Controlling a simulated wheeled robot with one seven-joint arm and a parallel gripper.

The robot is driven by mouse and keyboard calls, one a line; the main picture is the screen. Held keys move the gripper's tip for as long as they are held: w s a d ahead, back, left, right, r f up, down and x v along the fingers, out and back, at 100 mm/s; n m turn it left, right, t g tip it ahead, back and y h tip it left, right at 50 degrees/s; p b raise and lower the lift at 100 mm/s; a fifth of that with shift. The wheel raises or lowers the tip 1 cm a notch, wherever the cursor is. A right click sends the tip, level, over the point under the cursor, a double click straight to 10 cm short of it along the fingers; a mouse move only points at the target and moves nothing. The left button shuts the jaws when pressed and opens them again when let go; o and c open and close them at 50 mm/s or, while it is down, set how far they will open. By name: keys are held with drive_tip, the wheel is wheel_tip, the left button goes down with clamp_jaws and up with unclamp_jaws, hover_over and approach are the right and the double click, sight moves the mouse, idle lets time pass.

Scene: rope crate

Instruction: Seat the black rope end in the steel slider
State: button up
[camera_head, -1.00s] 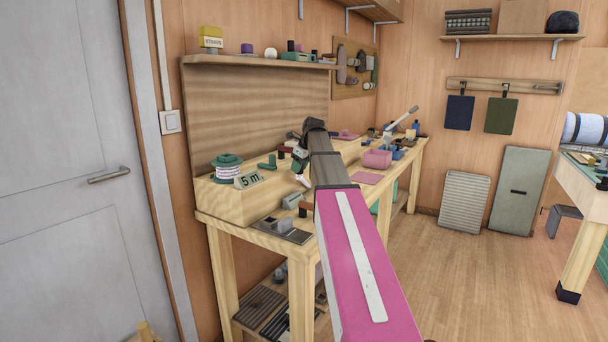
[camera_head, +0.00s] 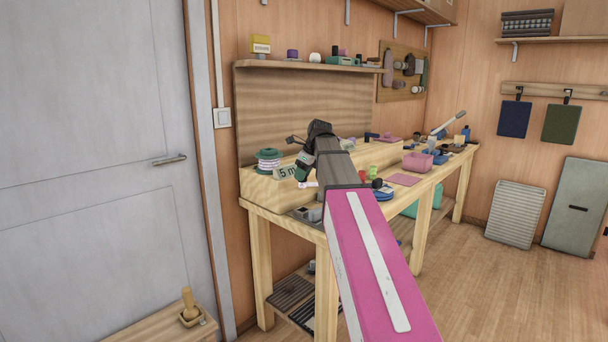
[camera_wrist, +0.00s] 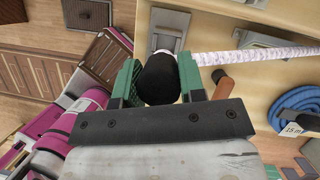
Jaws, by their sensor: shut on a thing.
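My gripper (camera_wrist: 160,84) has green jaws shut on the black rope end (camera_wrist: 158,76) in the wrist view. A white braided rope (camera_wrist: 260,54) runs off to the right behind the jaws. In the head view my gripper (camera_head: 304,166) is over the near left end of the workbench (camera_head: 262,206), with a bit of white rope below it. A grey metal fixture (camera_wrist: 168,28) lies beyond the black end in the wrist view, and a second grey metal piece (camera_wrist: 266,39) is at upper right. I cannot tell which is the steel slider.
A coil of blue rope (camera_wrist: 296,112) with a 15 m tag lies at right in the wrist view. A spool (camera_head: 268,161) and a 5 m sign (camera_head: 287,172) stand left of the gripper. A pink bin (camera_head: 417,161) is farther along the bench. Open floor lies at right.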

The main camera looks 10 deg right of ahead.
sight(305, 182)
drive_tip(key=shift+f, duration=0.15)
drive_tip(key=shift+f, duration=2.35)
drive_tip(key=shift+f, duration=0.25)
drive_tip(key=shift+f, duration=1.45)
drive_tip(key=shift+f, duration=1.3)
idle(0.4)
drive_tip(key=o, duration=1.2)
drive_tip(key=v, duration=1.1)
